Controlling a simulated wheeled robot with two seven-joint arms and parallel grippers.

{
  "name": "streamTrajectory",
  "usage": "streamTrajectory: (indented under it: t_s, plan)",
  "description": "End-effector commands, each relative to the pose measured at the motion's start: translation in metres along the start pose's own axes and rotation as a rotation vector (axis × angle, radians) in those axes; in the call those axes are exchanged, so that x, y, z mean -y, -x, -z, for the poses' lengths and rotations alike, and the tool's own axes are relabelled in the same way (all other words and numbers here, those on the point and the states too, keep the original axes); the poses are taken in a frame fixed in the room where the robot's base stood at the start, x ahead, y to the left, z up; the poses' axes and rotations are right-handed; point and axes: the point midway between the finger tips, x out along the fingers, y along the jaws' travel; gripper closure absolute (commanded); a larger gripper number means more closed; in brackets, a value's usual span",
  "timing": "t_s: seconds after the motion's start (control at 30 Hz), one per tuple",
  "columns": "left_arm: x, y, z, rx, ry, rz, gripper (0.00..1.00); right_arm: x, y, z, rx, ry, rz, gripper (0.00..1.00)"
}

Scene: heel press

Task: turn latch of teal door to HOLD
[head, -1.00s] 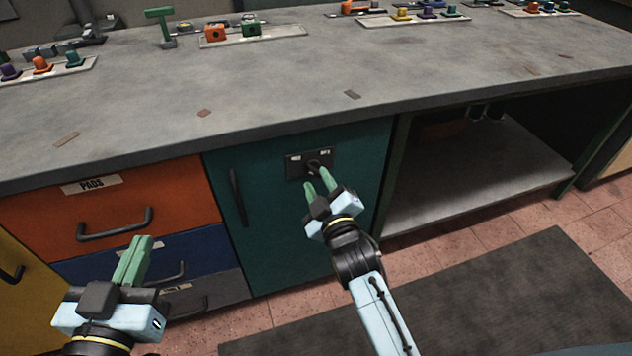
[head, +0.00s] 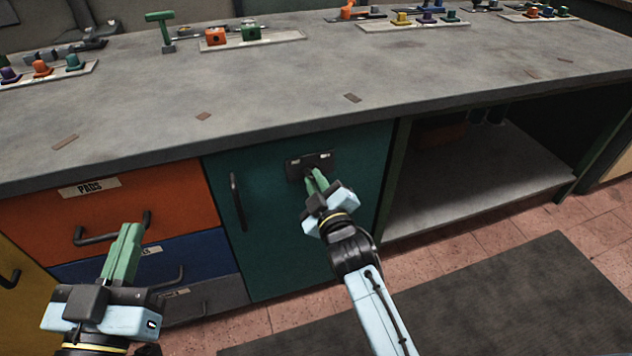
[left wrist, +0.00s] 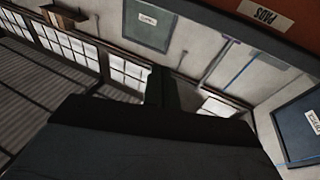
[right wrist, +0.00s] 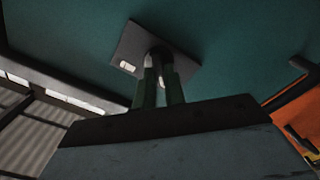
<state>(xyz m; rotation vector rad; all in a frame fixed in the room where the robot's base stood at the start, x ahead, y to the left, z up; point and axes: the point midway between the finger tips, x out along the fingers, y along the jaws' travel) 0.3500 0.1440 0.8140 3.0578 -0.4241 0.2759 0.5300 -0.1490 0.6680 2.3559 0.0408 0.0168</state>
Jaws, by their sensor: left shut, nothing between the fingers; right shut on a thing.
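The teal door (head: 275,235) is closed under the bench top. Its latch plate (head: 299,166) is dark, with small light labels on its face; it also shows in the right wrist view (right wrist: 130,45). My right gripper (head: 315,178) is at the plate, shut on the latch knob (right wrist: 160,52). The fingers hide most of the knob, so its turn is hard to tell. The labels are too small to read. My left gripper (head: 125,232) is shut and empty, in front of the drawers, away from the door.
The teal door has a dark vertical handle (head: 238,202) on its left side. Left of it are an orange drawer (head: 150,200) marked PADS, a blue drawer (head: 205,255) and a grey drawer (head: 220,292). An open shelf (head: 480,180) lies to the right. A dark mat (head: 520,290) covers the floor.

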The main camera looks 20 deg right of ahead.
Motion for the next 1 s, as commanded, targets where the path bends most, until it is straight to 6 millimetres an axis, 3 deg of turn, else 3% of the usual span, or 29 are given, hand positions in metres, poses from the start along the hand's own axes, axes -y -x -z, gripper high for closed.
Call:
streamTrajectory:
  t_s: [0.23,0.57,0.77,1.0]
  plan:
    - [0.001,0.0,-0.003,0.029,-0.001,0.002,1.0,0.0,0.0,0.0,0.0,-0.014,0.0,1.0]
    - [0.012,0.016,-0.056,0.374,-0.011,0.031,1.0,-0.002,0.0,0.001,0.002,-0.133,0.001,1.0]
    - [0.023,0.051,-0.098,0.7,-0.013,0.061,1.0,-0.003,0.0,0.002,0.002,-0.256,0.001,1.0]
    - [0.034,0.112,-0.133,1.091,-0.004,0.098,1.0,-0.004,0.0,0.001,0.003,-0.408,0.001,1.0]
